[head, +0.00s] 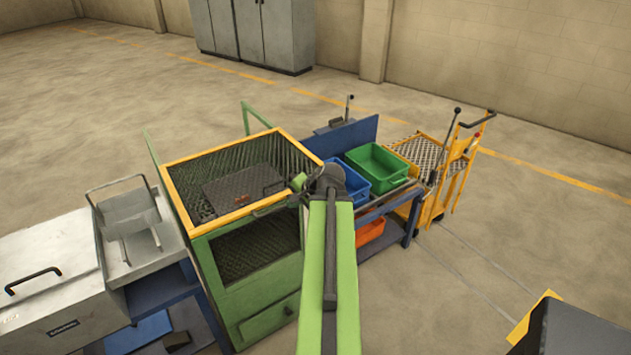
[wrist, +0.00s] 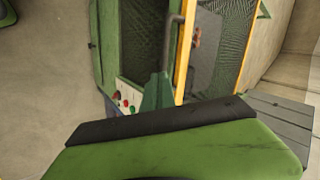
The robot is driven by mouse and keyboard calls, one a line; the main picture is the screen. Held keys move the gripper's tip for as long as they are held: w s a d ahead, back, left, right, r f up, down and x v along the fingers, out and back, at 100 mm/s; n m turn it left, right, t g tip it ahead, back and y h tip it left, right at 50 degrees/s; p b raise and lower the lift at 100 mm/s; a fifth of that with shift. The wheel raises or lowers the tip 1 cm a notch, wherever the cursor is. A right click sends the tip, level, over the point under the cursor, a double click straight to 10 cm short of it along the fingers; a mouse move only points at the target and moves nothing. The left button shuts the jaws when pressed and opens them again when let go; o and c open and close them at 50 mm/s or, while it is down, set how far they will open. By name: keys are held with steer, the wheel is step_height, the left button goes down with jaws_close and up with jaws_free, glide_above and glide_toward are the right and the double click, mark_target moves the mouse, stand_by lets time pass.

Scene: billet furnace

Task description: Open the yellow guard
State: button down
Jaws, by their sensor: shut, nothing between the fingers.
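The yellow guard (head: 235,213) is a yellow frame on top of a green mesh-sided machine (head: 228,330). A dark bar handle (head: 268,208) runs along its front edge. In the wrist view the guard's yellow edge (wrist: 185,55) and a grey bar handle (wrist: 171,45) stand just beyond my gripper (wrist: 160,90). The fingers look shut and empty, close to the handle; whether they touch it I cannot tell. In the head view my gripper (head: 298,182) is at the guard's front right corner, partly hidden by my wrist. The guard looks lowered onto the machine.
A dark plate (head: 240,188) shows inside the guard frame. Blue (head: 343,180) and green (head: 376,163) bins sit on a blue bench at right, with an orange bin (head: 370,231) below. A yellow trolley (head: 465,155) stands beyond. A grey box (head: 50,290) is at left. Front right floor is mostly open.

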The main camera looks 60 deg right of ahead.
steer(key=s+d+r+m+h, duration=0.2)
steer(key=s+d+r+m, duration=0.15)
steer(key=s+d, duration=0.65)
steer(key=w+d+f+b, duration=0.3)
steer(key=w+f+b, duration=0.3)
steer(key=w, duration=0.5)
steer(key=shift+w+d+f+m+t, duration=0.15)
steer(key=shift+d+f+m+t, duration=0.2)
steer(key=shift+f+t, duration=0.1)
